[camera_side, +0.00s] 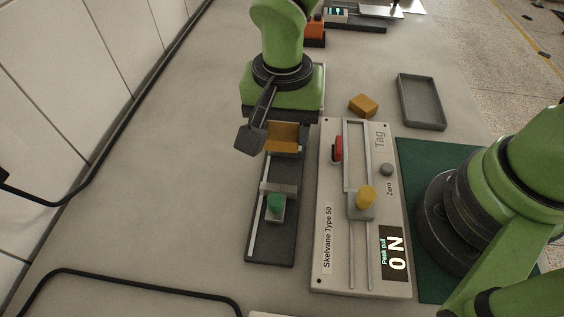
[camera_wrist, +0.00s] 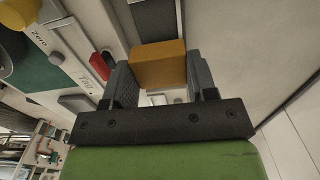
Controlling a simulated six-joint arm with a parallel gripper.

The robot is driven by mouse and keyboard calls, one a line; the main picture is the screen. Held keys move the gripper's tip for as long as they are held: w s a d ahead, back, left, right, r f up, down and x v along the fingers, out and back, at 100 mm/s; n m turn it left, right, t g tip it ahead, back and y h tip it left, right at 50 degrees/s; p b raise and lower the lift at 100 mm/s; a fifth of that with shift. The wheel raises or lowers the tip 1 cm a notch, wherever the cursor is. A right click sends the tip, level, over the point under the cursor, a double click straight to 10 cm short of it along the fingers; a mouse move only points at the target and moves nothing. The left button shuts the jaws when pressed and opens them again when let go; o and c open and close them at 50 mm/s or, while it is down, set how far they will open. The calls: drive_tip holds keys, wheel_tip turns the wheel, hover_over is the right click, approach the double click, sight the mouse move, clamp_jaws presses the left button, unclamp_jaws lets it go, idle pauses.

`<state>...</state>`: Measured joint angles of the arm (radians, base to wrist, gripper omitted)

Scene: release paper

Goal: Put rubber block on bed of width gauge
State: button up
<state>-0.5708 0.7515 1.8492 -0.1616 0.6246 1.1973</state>
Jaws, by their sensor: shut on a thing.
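My gripper (camera_side: 281,140) is shut on an orange-brown rubber block (camera_side: 283,133). The block also shows between the two dark fingers in the wrist view (camera_wrist: 158,63). My gripper and the block are at the far end of this bed, beyond the sliding jaw. I cannot tell whether the block touches the bed. The far end of the gauge is hidden behind my gripper.
A pull tester (camera_side: 335,240) with a yellow knob and a display reading "0 N" lies just right of the gauge. A second orange block (camera_side: 364,105) and an empty grey tray (camera_side: 422,102) are farther back. The table left of the gauge is clear, with black cable along its edge.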

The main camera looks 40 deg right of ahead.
sight(282, 171)
wheel_tip(282, 171, down, 8)
drive_tip(key=shift+r, duration=0.2)
drive_tip(key=shift+f, duration=0.15)
drive_tip(key=o, duration=1)
